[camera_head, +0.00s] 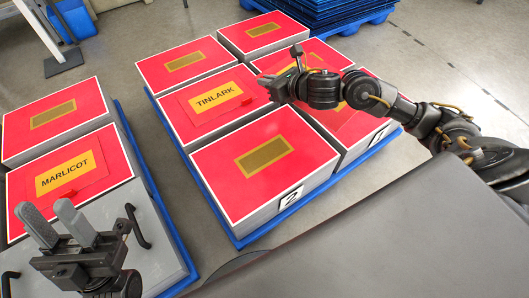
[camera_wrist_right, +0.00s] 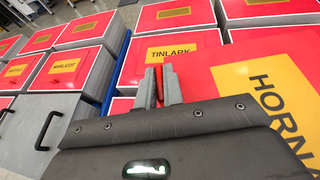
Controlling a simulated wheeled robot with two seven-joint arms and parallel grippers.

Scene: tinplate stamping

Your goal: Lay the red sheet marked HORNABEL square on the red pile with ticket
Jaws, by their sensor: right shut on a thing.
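The red sheet marked HORNABEL (camera_wrist_right: 230,75) shows large at the right of the right wrist view, its yellow label cut off by the frame edge. My right gripper (camera_wrist_right: 163,88) is shut on a thin red part beside it, apparently the sheet's tab. In the head view this gripper (camera_head: 283,72) is over the right pallet's piles; its arm hides much there, and I cannot tell if the sheet is raised. A red pile (camera_head: 225,180) at the front carries a ticket (camera_head: 290,198) reading 2. Another ticket (camera_head: 377,136) is hard to read. My left gripper (camera_head: 50,210) is open and empty.
A TINLARK sheet (camera_head: 208,112) and a MARLICOT sheet (camera_head: 45,204) lie on other piles. Blue pallets (camera_head: 215,229) carry the piles, with a floor gap between. A grey plate with black handles (camera_head: 155,256) is by my left gripper. A dark grey surface (camera_head: 390,240) fills the front right.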

